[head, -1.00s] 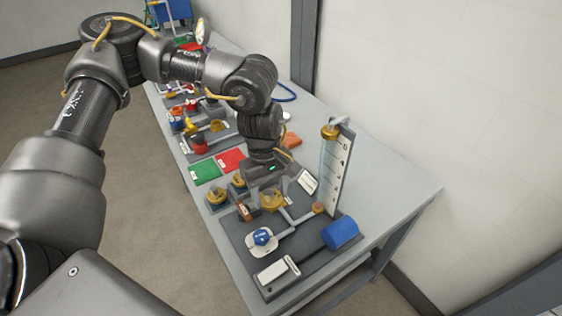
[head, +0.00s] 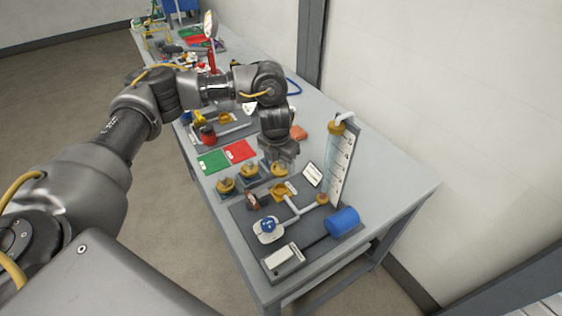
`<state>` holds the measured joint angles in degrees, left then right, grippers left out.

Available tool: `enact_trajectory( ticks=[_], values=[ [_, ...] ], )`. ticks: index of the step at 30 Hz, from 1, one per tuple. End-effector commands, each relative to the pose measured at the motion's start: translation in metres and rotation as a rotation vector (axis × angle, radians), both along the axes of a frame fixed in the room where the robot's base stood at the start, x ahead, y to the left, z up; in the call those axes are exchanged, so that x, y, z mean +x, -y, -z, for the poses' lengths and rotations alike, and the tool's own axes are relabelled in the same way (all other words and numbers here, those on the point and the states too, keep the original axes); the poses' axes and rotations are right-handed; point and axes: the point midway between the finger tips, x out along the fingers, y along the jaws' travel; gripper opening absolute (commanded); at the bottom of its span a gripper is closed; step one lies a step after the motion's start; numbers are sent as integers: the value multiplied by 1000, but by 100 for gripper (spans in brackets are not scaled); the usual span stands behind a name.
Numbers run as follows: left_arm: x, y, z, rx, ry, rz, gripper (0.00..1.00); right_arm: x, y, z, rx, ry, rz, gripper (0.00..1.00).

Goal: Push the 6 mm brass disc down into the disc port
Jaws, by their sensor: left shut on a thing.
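My left gripper (head: 279,162) points down over the rightmost of three brass-topped fittings (head: 280,171) in a row behind the skid plate. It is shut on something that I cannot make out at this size. The other two fittings are the left one (head: 226,186) and the middle one (head: 249,171), each on a grey block. I cannot tell the 6 mm brass disc apart from the brass parts, nor which fitting is the disc port. Whether the fingertips touch the fitting is unclear. My right gripper is not in view.
The dark skid plate (head: 250,220) carries a blue-knobbed valve (head: 268,225), a blue cylinder (head: 342,221) and piping. A tall sight gauge (head: 340,160) stands right of my gripper. Green (head: 212,161) and red (head: 240,151) mats lie behind left. The table's right front is bare.

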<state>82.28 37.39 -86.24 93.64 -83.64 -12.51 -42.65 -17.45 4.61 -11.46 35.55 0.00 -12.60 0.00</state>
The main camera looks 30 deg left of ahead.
Motion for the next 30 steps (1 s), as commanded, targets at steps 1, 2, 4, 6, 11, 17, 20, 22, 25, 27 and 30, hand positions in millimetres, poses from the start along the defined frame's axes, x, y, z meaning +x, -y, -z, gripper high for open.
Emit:
enact_trajectory(
  ticks=[1,2,4,6,11,17,20,22,25,27,30],
  values=[
    [0,0,0,0,1,-1,26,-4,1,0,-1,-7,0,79],
    [0,0,0,0,1,-1,26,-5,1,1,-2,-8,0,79],
    [0,-1,1,0,0,0,26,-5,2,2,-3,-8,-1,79],
    [0,-1,3,0,0,0,26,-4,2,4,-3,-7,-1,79],
    [0,-1,12,0,0,2,26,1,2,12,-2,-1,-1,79],
    [0,0,29,0,0,3,26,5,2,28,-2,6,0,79],
    [-1,0,39,0,0,3,26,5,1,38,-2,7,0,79],
    [-1,0,46,0,0,3,26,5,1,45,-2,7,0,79],
    [-1,0,56,0,0,3,26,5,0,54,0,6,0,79],
    [0,0,56,0,1,3,26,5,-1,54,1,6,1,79],
    [0,0,54,0,0,3,26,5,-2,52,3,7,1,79]
  ],
)
